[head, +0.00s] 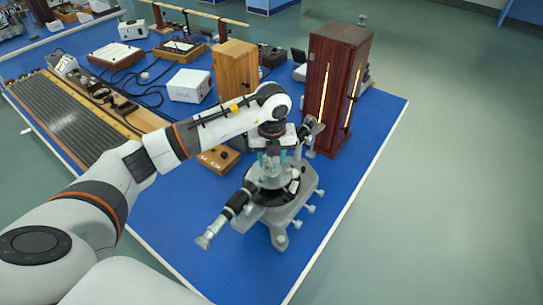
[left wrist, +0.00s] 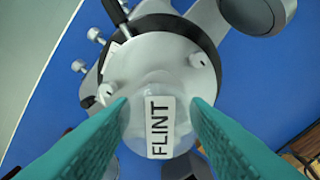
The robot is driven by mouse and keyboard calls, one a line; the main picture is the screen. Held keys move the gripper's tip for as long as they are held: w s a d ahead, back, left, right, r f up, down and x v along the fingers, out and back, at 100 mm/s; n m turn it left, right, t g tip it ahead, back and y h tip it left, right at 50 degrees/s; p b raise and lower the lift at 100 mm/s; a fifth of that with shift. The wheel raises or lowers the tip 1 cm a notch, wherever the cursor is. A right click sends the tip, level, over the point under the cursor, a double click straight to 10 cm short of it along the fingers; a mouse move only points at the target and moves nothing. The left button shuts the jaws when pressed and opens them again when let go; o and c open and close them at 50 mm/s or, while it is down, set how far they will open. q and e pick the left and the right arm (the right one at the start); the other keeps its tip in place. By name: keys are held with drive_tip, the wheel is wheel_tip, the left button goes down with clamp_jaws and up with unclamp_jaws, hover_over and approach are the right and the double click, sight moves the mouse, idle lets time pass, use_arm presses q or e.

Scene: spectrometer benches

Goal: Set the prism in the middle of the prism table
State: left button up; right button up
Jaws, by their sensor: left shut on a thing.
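The prism (left wrist: 160,128) is a clear, pale block with a white label reading FLINT. In the left wrist view it sits between the teal fingers of my left gripper (left wrist: 160,108), which is shut on it. The prism table (left wrist: 152,50) is a round silver plate with small screws, directly below the prism. In the head view my left gripper (head: 271,160) points down over the top of the spectrometer (head: 268,205). The prism is mostly hidden there by the fingers. I cannot tell whether it touches the table. My right gripper is not in view.
The spectrometer's telescope (head: 222,222) sticks out to the front left. A tall dark red wooden lamp cabinet (head: 335,90) with lit slits stands behind right. A lighter wooden box (head: 235,70) and a white box (head: 189,85) stand farther back. The blue bench (head: 185,235) is clear at front left.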

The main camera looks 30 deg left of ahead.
sight(272, 160)
use_arm(q)
drive_tip(key=shift+f, duration=0.2)
drive_tip(key=o, duration=1.1)
drive_tip(key=shift+r, duration=0.1)
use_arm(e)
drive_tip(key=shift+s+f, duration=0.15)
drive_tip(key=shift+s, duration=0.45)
use_arm(q)
drive_tip(key=shift+r, duration=0.25)
wheel_tip(272, 160, up, 12)
drive_tip(key=b, duration=0.3)
drive_tip(key=shift+s+d+f, duration=0.15)
drive_tip(key=shift+s+d, duration=0.15)
drive_tip(key=shift+s, duration=0.05)
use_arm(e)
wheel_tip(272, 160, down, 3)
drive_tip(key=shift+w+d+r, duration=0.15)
